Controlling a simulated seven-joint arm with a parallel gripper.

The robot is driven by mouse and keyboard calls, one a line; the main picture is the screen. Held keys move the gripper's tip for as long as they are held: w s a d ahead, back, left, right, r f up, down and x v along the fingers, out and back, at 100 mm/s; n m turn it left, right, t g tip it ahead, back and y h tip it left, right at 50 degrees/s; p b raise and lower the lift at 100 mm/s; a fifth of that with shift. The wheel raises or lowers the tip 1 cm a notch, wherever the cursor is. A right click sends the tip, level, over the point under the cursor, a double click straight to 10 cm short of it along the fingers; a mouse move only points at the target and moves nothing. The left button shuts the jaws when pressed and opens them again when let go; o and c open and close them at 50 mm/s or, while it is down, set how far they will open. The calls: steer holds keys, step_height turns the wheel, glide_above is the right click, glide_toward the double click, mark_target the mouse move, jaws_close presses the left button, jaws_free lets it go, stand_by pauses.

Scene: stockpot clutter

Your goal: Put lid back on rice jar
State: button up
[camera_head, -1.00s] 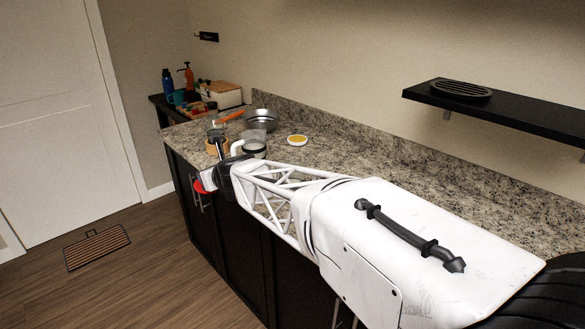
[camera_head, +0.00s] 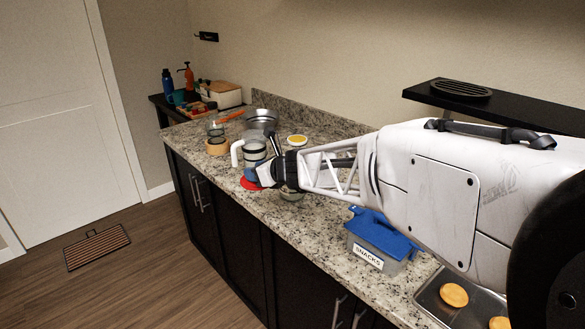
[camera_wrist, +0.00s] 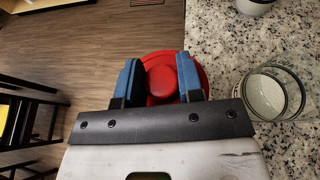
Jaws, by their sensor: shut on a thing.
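My gripper (camera_head: 256,176) is shut on the red lid (camera_wrist: 204,80), with its blue fingers on either side of the lid's raised middle. The lid also shows below the fingers in the head view (camera_head: 249,185), near the counter's front edge. In the wrist view the lid overlaps that edge, partly against the floor. In the head view the jar (camera_head: 291,194) is mostly hidden beneath my arm. The lid is beside the jar, not over it.
A blue-lidded snacks box (camera_head: 372,243) and a tray (camera_head: 436,297) stand nearer, below my arm.

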steer(key=s+d+r, duration=0.1)
steer(key=d, duration=0.6)
steer(key=s+d+r+n+g, duration=0.1)
steer(key=s+d+r, duration=0.1)
steer(key=d, duration=0.4)
steer(key=shift+d+r+y, duration=0.2)
steer(key=shift+d+y, duration=0.15)
steer(key=shift+y, duration=0.05)
steer(key=w+a+f, duration=0.1)
steer(key=w+a, duration=0.3)
steer(key=w, duration=1.1)
steer(key=shift+w+f, duration=0.2)
steer(key=shift+f, duration=1.8)
steer(key=shift+f, duration=0.1)
steer(key=o, duration=0.9)
